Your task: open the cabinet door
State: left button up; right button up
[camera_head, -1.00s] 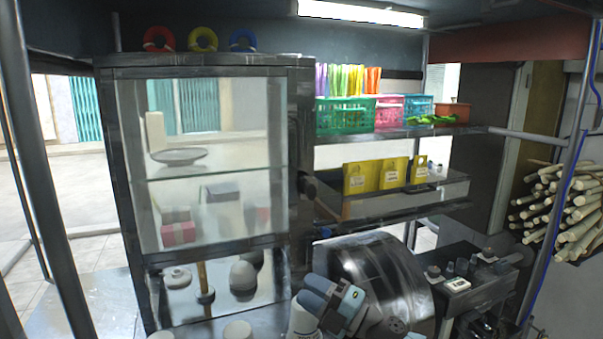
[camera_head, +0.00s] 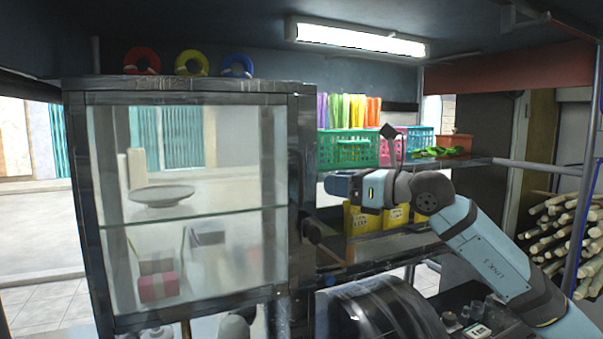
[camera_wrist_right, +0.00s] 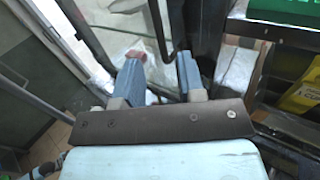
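The cabinet (camera_head: 190,98) stands at the left of the head view, with a dark frame and a large glass front (camera_head: 200,220). Its door looks shut. My right gripper (camera_head: 332,184) is just right of the cabinet's right edge, pointing left toward it. In the right wrist view the two blue fingers of this gripper (camera_wrist_right: 158,64) are apart, with nothing clamped. A thin dark curved bar (camera_wrist_right: 157,25), which looks like the door handle, ends near the gap between the fingertips; I cannot tell whether they touch it. My left gripper is not in view.
A shelf with a green basket (camera_head: 347,150) and pink basket (camera_head: 391,148) is behind my right arm. Yellow packets (camera_head: 358,220) stand on the shelf below. A dark drum (camera_head: 375,312) is underneath. Sugarcane stalks (camera_head: 560,240) are at the far right.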

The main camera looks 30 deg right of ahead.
aim_at(301, 200)
jog(key=p+x, duration=0.2)
jog(key=x, duration=0.6)
jog(key=shift+w+a, duration=0.25)
jog(key=shift+w, duration=0.1)
grip_shut()
